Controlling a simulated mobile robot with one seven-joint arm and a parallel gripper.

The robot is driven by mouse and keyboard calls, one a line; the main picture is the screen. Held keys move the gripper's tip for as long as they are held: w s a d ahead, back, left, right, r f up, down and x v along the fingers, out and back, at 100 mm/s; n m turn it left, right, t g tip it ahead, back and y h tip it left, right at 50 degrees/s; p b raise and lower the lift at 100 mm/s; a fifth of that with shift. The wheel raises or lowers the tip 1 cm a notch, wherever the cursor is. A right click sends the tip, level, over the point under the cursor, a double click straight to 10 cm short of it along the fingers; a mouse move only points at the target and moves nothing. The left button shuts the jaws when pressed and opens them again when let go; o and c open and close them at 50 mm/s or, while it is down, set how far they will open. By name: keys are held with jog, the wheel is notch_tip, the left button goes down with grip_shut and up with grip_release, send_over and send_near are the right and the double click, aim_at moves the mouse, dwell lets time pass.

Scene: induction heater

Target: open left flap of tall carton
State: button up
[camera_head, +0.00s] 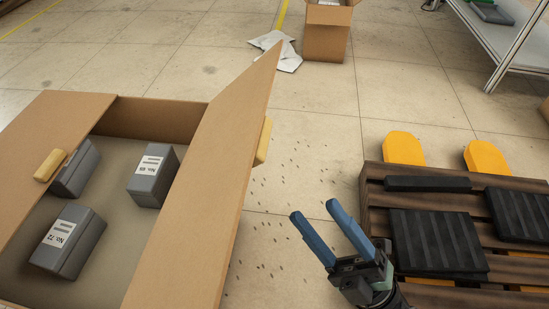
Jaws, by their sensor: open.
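A large brown carton (160,118) stands open at the left, seen from above. Its left flap (75,115) slopes down to the left and bears a pale yellow handle (49,165). I cannot tell how far this flap is folded. The right flap (225,145) stands up at a slant, with a similar handle (263,142) on its outer side. A second, upright carton (327,35) stands at the far back; its flaps are cut off by the picture edge. I cannot tell which carton is meant as tall. My gripper (314,210) is open and empty, right of the large carton, touching neither carton.
Grey labelled boxes (153,180) lie inside the large carton. A brown slatted pallet (374,200) with black slabs (437,240) and yellow pieces (404,148) is at the right. White sheets (275,45) lie near the far carton. Floor between carton and pallet is free, with small brown bits.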

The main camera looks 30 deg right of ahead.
jog(key=b+x, duration=0.2)
jog(key=x, duration=0.9)
jog(key=shift+w+r, duration=0.1)
jog(key=shift+c, duration=0.3)
grip_shut()
dwell(0.8)
